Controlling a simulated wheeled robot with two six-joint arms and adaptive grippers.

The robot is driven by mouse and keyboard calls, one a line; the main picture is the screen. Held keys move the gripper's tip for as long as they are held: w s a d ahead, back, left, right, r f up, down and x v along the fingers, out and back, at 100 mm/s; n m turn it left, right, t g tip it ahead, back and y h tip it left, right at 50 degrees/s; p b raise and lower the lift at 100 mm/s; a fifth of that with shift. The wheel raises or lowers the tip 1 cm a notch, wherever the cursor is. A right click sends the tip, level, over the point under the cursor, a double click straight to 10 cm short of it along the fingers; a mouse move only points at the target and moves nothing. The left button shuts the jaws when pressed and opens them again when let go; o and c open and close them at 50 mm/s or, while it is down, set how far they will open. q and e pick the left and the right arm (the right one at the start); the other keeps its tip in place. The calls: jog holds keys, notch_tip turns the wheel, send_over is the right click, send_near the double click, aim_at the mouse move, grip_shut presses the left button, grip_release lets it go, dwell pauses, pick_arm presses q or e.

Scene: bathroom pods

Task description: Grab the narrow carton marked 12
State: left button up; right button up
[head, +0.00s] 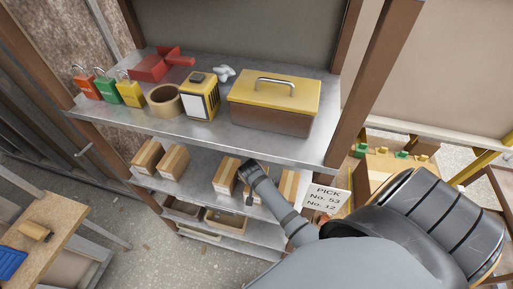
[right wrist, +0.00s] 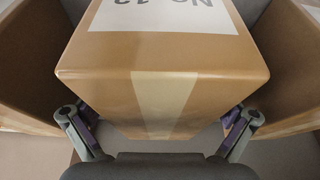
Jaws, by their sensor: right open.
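The narrow carton marked 12 (right wrist: 165,70) fills the middle of the right wrist view. It is brown, with a pale tape strip down its near face and a white label on top. The label reads upside down and is partly cut off. My right gripper (right wrist: 160,128) is open, with one finger on each side of the carton's near end. I cannot tell whether the fingers touch it. In the head view my right gripper (head: 252,178) is at the middle shelf and my arm hides most of the carton there. My left gripper is not in view.
Other cartons (head: 225,175) (head: 289,185) stand close on both sides on the middle shelf (head: 203,190). The upper shelf (head: 150,125) above holds a yellow-lidded toolbox (head: 270,103), tape roll (head: 164,100) and padlocks. A sign (head: 325,198) lists No. 53 and No. 12.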

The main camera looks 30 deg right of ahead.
jog(key=shift+f, duration=0.2)
dwell(0.5)
jog(key=c, duration=1.5)
